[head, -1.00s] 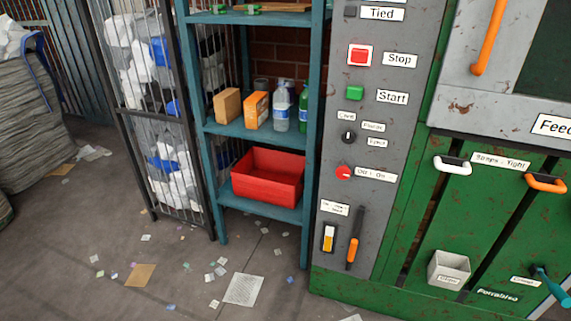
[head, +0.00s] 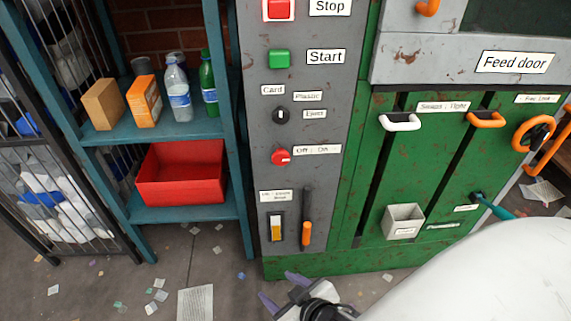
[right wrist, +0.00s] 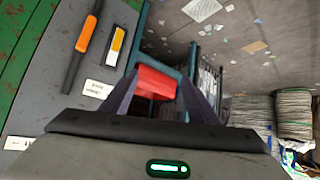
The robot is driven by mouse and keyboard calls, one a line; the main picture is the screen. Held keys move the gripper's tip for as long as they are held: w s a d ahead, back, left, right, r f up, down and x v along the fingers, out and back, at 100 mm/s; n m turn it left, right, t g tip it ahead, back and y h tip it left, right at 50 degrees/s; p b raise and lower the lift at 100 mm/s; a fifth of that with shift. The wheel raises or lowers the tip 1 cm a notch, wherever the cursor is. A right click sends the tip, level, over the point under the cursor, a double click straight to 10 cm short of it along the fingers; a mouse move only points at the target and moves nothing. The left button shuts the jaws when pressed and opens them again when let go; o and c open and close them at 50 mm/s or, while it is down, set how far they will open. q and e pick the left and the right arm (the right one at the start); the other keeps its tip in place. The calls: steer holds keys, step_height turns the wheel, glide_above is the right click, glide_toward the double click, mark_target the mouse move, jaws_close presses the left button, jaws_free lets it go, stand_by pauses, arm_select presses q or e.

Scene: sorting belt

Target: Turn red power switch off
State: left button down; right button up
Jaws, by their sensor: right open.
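The red power switch (head: 281,157) is a round red knob on the grey control panel (head: 330,185), beside a label reading Off and On. A pale mark shows on its face, but I cannot tell its setting for certain. My right gripper (head: 282,290) is open and empty, low in front of the machine's base, well below the switch. In the right wrist view its fingers (right wrist: 160,78) stand apart, with the red bin (right wrist: 157,82) showing in the distance between them. The switch does not show in that view. My left gripper is not in view.
A red stop button (head: 278,9), green start button (head: 279,58) and black selector (head: 281,115) sit above the switch. An orange-handled lever (head: 306,233) is below it. A teal shelf (head: 235,120) stands left of the panel. Papers litter the floor.

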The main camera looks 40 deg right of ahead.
steer(key=w+d+r+m+t+h+b, duration=0.1)
steer(key=w+d+h+b, duration=0.15)
steer(key=w, duration=0.25)
steer(key=m+t+h+b, duration=0.4)
steer(key=m+t+h, duration=0.1)
steer(key=m+h, duration=0.15)
glide_toward(281, 159)
steer(key=p+x, duration=0.1)
steer(key=x, duration=0.6)
steer(key=shift+w+d+r+p, duration=0.1)
steer(key=shift+w+d+p, duration=0.1)
steer(key=shift+w+p, duration=0.15)
steer(key=shift+w+d, duration=0.25)
steer(key=shift+w, duration=0.15)
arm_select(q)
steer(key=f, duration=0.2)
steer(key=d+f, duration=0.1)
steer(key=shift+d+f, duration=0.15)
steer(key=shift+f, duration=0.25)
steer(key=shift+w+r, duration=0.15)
arm_select(e)
steer(key=c, duration=1)
